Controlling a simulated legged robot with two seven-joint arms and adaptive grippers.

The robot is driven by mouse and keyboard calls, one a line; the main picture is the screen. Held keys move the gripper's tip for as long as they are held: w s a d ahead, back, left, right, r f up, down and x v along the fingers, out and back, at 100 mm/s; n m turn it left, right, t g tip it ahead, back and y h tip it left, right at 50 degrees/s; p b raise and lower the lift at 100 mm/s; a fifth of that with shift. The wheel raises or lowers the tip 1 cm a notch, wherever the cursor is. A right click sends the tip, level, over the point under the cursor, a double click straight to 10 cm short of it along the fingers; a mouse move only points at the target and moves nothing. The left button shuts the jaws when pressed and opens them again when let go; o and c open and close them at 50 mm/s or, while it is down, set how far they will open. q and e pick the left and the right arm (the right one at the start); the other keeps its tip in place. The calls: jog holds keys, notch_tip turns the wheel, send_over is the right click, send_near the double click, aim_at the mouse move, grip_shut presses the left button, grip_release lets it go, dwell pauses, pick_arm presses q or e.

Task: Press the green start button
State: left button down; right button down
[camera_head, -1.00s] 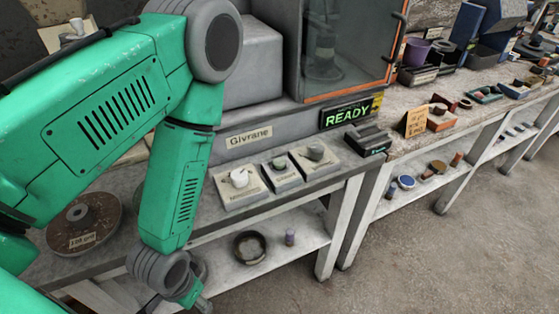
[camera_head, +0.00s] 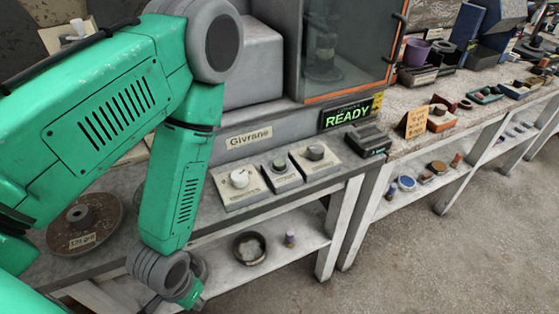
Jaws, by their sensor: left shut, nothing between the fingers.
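A row of three small control boxes sits on the bench below the Givrane machine (camera_head: 245,120). The middle box (camera_head: 283,183) carries a small round button (camera_head: 279,163) that looks dull green. The left box has a white knob (camera_head: 239,178), and the right box has a dark grey knob (camera_head: 315,152). My right gripper is out of view.
A lit READY sign (camera_head: 347,115) is on the machine, with a dark block (camera_head: 368,139) right of the boxes. A brown disc (camera_head: 85,222) lies on the bench at left. The lower shelf holds a dark ring (camera_head: 249,248) and a small purple cylinder (camera_head: 290,238).

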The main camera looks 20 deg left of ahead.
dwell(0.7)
pick_arm(q)
notch_tip(320, 180, up, 30)
jog(key=n+t+h+p, duration=0.4)
jog(key=t+p, duration=0.3)
jog(key=p, duration=1.1)
send_over(278, 162)
jog(key=shift+w, duration=0.1)
jog(key=shift+f, duration=0.1)
notch_tip(278, 162, down, 9)
jog(key=b, duration=0.7)
